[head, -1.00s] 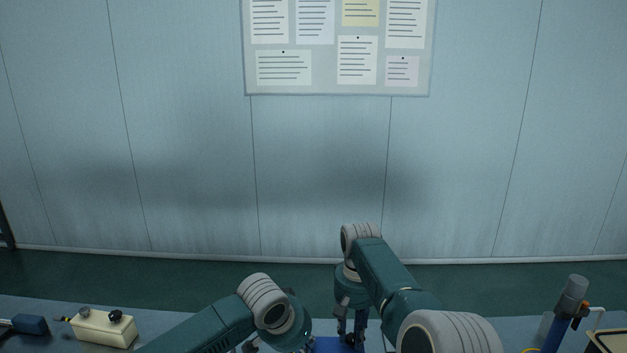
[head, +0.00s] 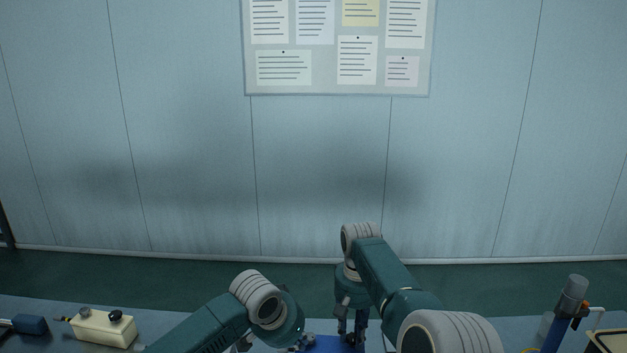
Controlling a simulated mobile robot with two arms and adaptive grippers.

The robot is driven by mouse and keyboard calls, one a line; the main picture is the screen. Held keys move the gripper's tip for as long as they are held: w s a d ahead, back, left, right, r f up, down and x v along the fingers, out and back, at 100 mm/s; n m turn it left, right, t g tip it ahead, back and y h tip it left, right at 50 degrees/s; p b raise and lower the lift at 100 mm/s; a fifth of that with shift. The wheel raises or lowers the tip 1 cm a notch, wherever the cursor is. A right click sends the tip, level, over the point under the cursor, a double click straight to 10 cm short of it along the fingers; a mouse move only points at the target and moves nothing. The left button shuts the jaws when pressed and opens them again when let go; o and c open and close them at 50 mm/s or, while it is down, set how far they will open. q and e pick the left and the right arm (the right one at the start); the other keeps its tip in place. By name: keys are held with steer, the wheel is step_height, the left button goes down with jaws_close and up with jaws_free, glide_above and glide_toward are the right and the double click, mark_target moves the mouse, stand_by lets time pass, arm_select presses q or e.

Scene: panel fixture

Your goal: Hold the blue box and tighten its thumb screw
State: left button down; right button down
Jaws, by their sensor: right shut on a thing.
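The blue box (head: 325,345) shows only as a strip at the bottom edge; most of it is cut off by the frame. My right gripper (head: 351,338) points down at the top of the box, its fingers shut around a small dark part there that looks like the thumb screw. My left gripper (head: 303,343) is at the box's left side, mostly hidden by its own wrist and the frame edge. I cannot tell whether its fingers are open or touch the box.
A cream box (head: 102,329) with dark knobs stands on the bench at the left, beside a dark blue item (head: 28,325). A blue tool with a grey top (head: 570,300) stands upright at the right, near a tan-topped item (head: 610,341). Bench between is partly clear.

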arm_select(q)
steer(key=shift+w+r, duration=0.1)
stand_by(0.6)
steer(key=shift+s+a+r, duration=0.15)
steer(key=shift+r, duration=1.35)
steer(key=shift+s+a+r, duration=0.15)
steer(key=shift+r, duration=1.3)
steer(key=shift+s+d+f, duration=0.1)
steer(key=shift+d+f, duration=0.25)
steer(key=shift+f, duration=0.65)
steer(key=shift+s+d+f, duration=0.1)
steer(key=shift+d+f, duration=0.2)
steer(key=shift+f, duration=0.75)
steer(key=shift+s+d+f, duration=0.1)
steer(key=shift+d+f, duration=0.25)
steer(key=shift+f, duration=0.65)
steer(key=shift+w, duration=0.5)
steer(key=shift+a, duration=0.2)
